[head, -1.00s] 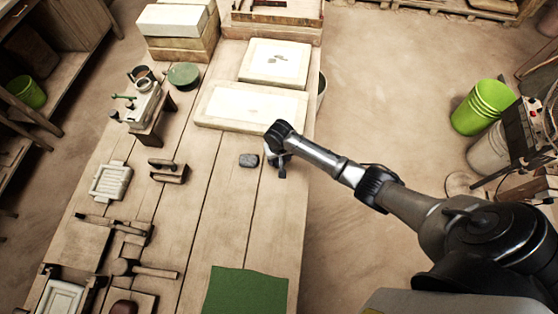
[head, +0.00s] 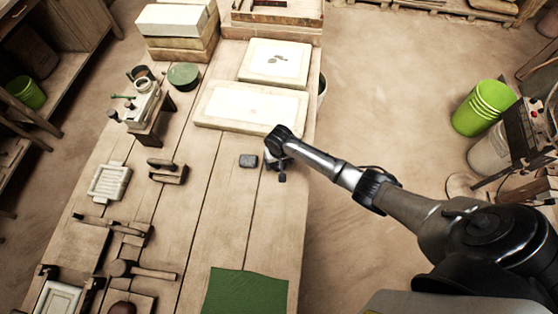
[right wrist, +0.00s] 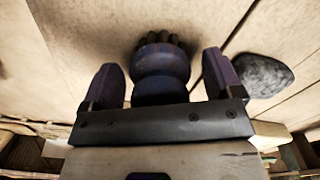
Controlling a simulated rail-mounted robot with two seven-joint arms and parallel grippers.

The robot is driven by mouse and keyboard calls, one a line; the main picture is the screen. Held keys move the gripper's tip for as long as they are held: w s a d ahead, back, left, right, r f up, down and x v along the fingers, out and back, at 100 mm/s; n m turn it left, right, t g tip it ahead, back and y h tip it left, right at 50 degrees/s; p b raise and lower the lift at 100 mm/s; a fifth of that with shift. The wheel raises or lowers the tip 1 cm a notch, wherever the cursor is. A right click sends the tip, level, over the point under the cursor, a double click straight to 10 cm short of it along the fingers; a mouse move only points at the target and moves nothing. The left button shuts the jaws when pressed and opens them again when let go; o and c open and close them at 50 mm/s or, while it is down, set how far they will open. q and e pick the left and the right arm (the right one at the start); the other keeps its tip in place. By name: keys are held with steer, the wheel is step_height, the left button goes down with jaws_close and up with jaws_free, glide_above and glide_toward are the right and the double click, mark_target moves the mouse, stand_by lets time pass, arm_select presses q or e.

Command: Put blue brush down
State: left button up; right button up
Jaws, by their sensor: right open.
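The blue brush (right wrist: 160,78) is in the right wrist view, a round dark blue handle with dark bristles at its far end, which appear to meet the wooden table. My right gripper (right wrist: 164,82) is open, with one finger on each side of the brush and a visible gap to each. In the head view my right gripper (head: 279,168) is low over the right part of the table (head: 225,205), and my own wrist largely hides the brush there. My left gripper is not in view.
A dark grey block (head: 248,161) lies just left of my right gripper; it also shows in the right wrist view (right wrist: 262,76). A pale slab (head: 250,105) lies beyond. A green cloth (head: 245,291) lies at the near end. The table's right edge is close by.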

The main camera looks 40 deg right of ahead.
steer(key=shift+r, duration=0.15)
steer(key=shift+r, duration=0.4)
step_height(320, 180, up, 11)
steer(key=p, duration=0.3)
steer(key=shift+r, duration=0.15)
steer(key=s+a+f+n+t, duration=0.15)
steer(key=s+a, duration=0.25)
steer(key=s, duration=0.4)
steer(key=s+a+n, duration=0.3)
steer(key=s+a, duration=0.2)
steer(key=s, duration=0.2)
steer(key=s+r+n+t, duration=0.2)
steer(key=s+r, duration=0.5)
steer(key=s, duration=0.5)
steer(key=shift+s, duration=0.2)
steer(key=shift+n, duration=0.25)
